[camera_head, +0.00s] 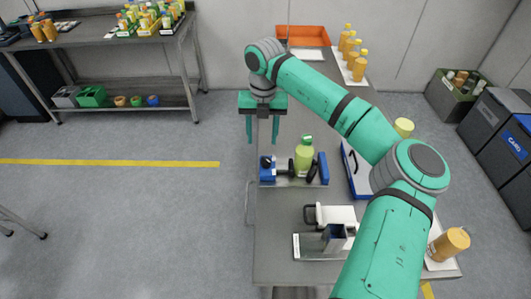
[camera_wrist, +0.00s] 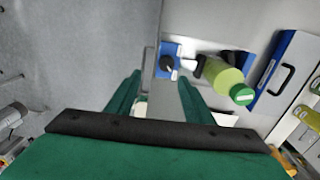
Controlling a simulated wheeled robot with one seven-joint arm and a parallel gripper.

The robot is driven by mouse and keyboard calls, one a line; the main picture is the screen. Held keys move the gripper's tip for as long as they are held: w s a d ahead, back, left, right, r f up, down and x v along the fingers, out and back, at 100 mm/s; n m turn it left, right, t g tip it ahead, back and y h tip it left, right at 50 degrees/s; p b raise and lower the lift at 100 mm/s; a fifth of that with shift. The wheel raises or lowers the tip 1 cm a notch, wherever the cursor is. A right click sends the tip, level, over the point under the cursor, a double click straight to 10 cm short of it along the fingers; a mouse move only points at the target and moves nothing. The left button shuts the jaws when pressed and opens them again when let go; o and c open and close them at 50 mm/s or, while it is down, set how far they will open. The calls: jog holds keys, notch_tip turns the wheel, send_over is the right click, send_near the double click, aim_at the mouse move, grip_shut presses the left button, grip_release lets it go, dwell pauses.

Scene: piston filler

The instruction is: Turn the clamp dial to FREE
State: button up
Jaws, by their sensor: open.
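The clamp dial is a black knob (camera_head: 268,162) on a blue block (camera_head: 266,176) at the left end of a clamp fixture on the table. The knob also shows in the wrist view (camera_wrist: 168,63), but its FREE marking is too small to read. A green bottle (camera_head: 304,160) stands upright in the fixture, between the black pad beside the dial block and the blue end block (camera_head: 323,168). My gripper (camera_head: 263,138) points down with its fingers apart and empty, above the table's left edge. In the wrist view its fingertips (camera_wrist: 159,77) lie just short of the dial block, apart from it.
A white-and-grey fixture (camera_head: 335,218) stands nearer on the table. A blue tray (camera_head: 350,163) lies right of the clamp, partly behind my arm. Several orange bottles (camera_head: 360,65) and an orange tray (camera_head: 303,36) are at the far end.

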aim_at(266, 159)
jog(key=f, duration=0.7)
jog(key=d+f, duration=0.1)
jog(key=f, duration=0.2)
jog(key=shift+w+d+f, duration=0.1)
jog(key=shift+w+f, duration=0.1)
jog(key=shift+w, duration=0.05)
jog(key=c, duration=1)
